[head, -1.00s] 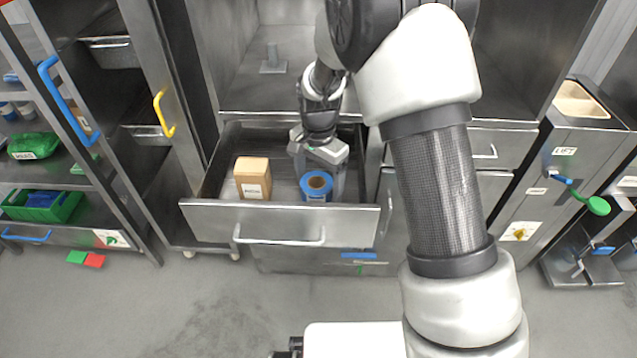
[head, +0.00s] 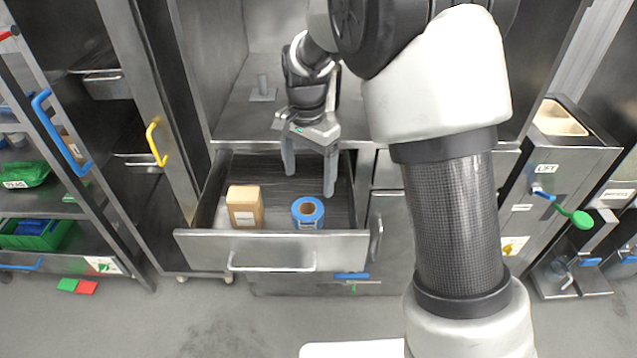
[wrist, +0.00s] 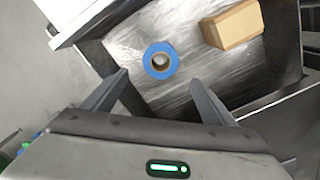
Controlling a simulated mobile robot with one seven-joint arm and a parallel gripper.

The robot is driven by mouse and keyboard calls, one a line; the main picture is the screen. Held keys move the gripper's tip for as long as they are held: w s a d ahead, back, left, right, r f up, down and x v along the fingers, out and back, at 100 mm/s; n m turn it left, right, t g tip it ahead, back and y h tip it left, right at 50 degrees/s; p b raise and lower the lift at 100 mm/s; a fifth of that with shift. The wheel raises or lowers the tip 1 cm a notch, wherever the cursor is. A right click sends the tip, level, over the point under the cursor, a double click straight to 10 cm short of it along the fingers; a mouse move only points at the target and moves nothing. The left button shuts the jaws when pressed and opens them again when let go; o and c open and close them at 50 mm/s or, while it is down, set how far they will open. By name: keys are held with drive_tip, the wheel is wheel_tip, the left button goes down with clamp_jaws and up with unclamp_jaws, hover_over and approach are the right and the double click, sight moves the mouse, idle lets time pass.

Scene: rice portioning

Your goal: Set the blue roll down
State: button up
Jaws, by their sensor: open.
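The blue roll (head: 307,212) stands on the floor of the open drawer (head: 272,250), near its front wall, with its round brown core facing up. In the wrist view the blue roll (wrist: 161,60) lies beyond my fingertips, apart from both. My gripper (head: 309,180) is open and empty, above and behind the roll, with its fingers pointing down over the drawer. In the wrist view my gripper (wrist: 160,80) shows both fingers spread wide with nothing between them.
A brown box (head: 244,206) stands in the drawer to the left of the roll; it also shows in the wrist view (wrist: 232,25). The back of the drawer is clear. A metal shelf with an upright post (head: 263,88) is above the drawer.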

drive_tip(key=s+d+r+n+t, duration=0.1)
drive_tip(key=s+d+r+n, duration=0.1)
drive_tip(key=s+d+r, duration=0.3)
drive_tip(key=s+d+r+n+t, duration=0.1)
drive_tip(key=s+d+r, duration=0.15)
drive_tip(key=r, duration=0.45)
drive_tip(key=s+d+r+n+t, duration=0.1)
drive_tip(key=s+d+r+n, duration=0.1)
drive_tip(key=s, duration=0.6)
drive_tip(key=s+d+r+n+t, duration=0.2)
drive_tip(key=s+d+n, duration=0.1)
drive_tip(key=s, duration=0.5)
drive_tip(key=shift+d+t, duration=0.3)
drive_tip(key=shift+d, duration=0.5)
drive_tip(key=shift+s+r, duration=0.1)
drive_tip(key=shift+r, duration=0.05)
